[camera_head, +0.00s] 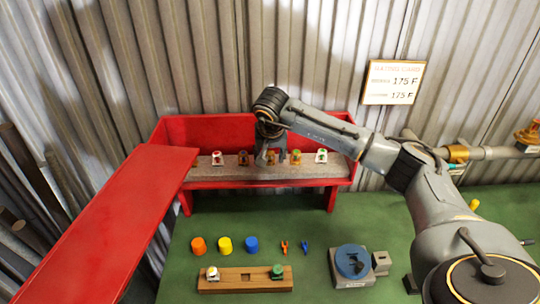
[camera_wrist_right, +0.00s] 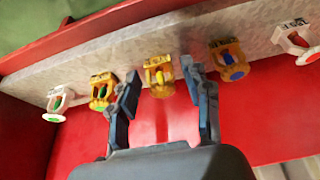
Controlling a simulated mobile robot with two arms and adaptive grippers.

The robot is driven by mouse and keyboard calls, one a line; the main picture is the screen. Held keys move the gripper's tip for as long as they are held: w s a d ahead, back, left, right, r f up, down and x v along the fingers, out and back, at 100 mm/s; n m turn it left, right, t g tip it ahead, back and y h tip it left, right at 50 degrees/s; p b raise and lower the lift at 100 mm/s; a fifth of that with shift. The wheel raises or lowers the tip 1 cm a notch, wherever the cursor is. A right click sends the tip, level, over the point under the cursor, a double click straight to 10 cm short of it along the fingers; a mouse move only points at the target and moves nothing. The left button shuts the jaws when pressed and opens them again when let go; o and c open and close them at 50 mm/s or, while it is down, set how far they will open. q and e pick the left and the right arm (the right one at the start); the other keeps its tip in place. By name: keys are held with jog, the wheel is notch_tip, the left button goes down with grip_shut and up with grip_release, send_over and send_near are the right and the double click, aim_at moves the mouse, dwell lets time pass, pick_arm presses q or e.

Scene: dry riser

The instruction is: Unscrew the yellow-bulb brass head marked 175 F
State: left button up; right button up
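In the right wrist view, the yellow-bulb brass head (camera_wrist_right: 158,76) is in the middle of a row of heads along a pale grey strip (camera_wrist_right: 185,42). My right gripper (camera_wrist_right: 163,73) is open, with one finger on either side of this head; I see gaps between it and the fingers. The head's marking is too small to read for certain. In the head view, my right gripper (camera_head: 270,157) reaches down to the middle of the row and hides this head. A card (camera_head: 393,82) on the wall reads 175 F. My left gripper is out of view.
Beside it are a green-bulb brass head (camera_wrist_right: 102,92) and a blue-bulb brass head (camera_wrist_right: 229,60), with white heads at both ends. The red cabinet (camera_head: 200,128) has a red panel (camera_head: 110,225) on its left. A wooden rack (camera_head: 244,285) and blue-topped fixture (camera_head: 352,262) stand in front.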

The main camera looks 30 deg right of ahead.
grip_shut()
jog(key=n+y, duration=0.1)
jog(key=n, duration=0.1)
jog(key=shift+d+n+t+b, duration=0.15)
jog(key=shift+n+t+b, duration=0.15)
jog(key=shift+n+b, duration=0.1)
jog(key=n+y, duration=0.1)
jog(key=n, duration=0.2)
jog(key=shift+o, duration=1.4)
grip_release()
